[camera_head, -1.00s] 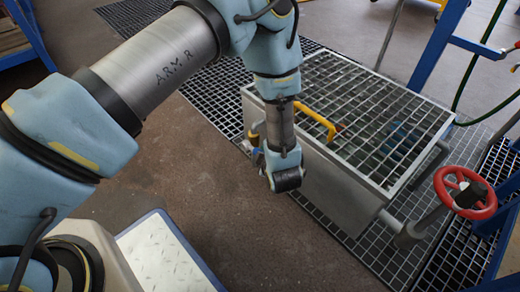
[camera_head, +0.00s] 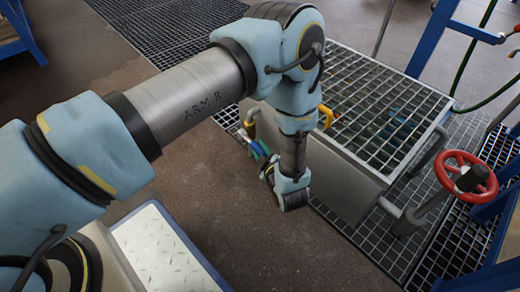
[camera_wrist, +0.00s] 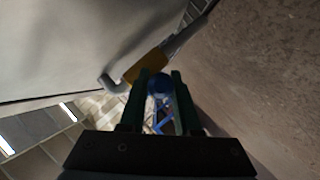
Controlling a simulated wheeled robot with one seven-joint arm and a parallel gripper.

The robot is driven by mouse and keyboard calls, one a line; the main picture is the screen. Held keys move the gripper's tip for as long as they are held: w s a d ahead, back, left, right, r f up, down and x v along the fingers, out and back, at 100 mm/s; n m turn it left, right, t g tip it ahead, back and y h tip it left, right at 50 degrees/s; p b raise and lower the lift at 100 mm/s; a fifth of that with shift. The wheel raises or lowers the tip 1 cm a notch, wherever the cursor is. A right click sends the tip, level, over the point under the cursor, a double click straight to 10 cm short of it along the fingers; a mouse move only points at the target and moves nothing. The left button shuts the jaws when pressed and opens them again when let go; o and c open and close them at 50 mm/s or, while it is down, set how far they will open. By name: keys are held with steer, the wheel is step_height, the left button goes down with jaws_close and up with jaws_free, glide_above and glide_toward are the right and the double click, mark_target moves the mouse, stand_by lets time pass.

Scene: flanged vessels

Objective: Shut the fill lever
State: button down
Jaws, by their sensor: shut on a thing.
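The fill lever (camera_wrist: 159,84) shows in the wrist view as a blue handle with a rounded end, between the two dark green fingers of my gripper (camera_wrist: 160,88). The gripper is shut on it. A yellow valve body (camera_wrist: 147,66) on a bent grey pipe lies just beyond the fingertips. In the head view, my gripper (camera_head: 257,150) points left beside the near left corner of the grey tank (camera_head: 352,178). Some blue of the lever (camera_head: 265,147) shows at the green fingers. My wrist hides part of the tank's side.
A red handwheel (camera_head: 466,177) stands on a pipe right of the tank. A yellow handle (camera_head: 325,116) is at the tank's grated top, partly behind my arm. Blue frame posts (camera_head: 432,40) stand at the right. Brown floor (camera_head: 235,215) in front is clear.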

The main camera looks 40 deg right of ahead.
steer(key=shift+f, duration=0.15)
steer(key=c, duration=0.6)
jaws_free()
steer(key=p+v, duration=0.4)
steer(key=v, duration=0.6)
steer(key=shift+s, duration=0.35)
steer(key=shift+a, duration=0.15)
